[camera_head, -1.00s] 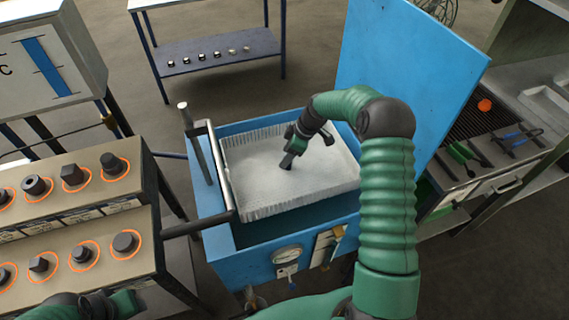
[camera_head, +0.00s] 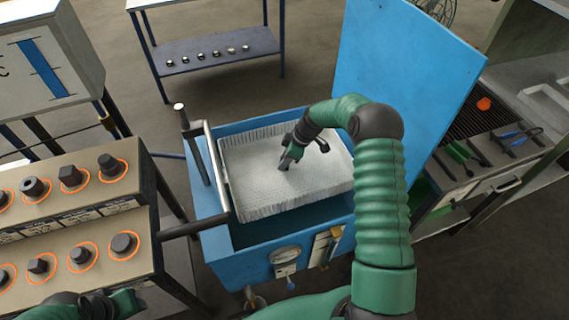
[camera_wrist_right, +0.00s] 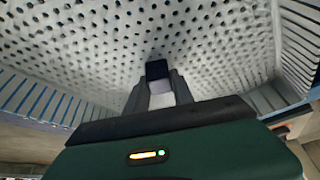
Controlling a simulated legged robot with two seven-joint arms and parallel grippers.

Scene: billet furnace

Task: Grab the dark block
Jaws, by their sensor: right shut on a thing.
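My right gripper (camera_head: 284,166) reaches down into a white perforated basket (camera_head: 262,207) set in a blue open-lidded tank. In the right wrist view the two fingers (camera_wrist_right: 159,92) are closed on a small dark block (camera_wrist_right: 157,69), with a paler face below its dark top. The block sits between the fingertips, in front of the basket's perforated floor. Whether it touches the floor I cannot tell. In the head view the fingers hide the block. My left gripper (camera_head: 112,304) is at the bottom left edge, partly cut off, and its jaws are unclear.
The blue tank (camera_head: 257,264) has a raised lid (camera_head: 403,85) behind it and a metal handle bar (camera_head: 217,170) along its left side. A stepped bench (camera_head: 75,235) at left carries several dark parts in orange rings. A grill with tools (camera_head: 490,145) stands at right.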

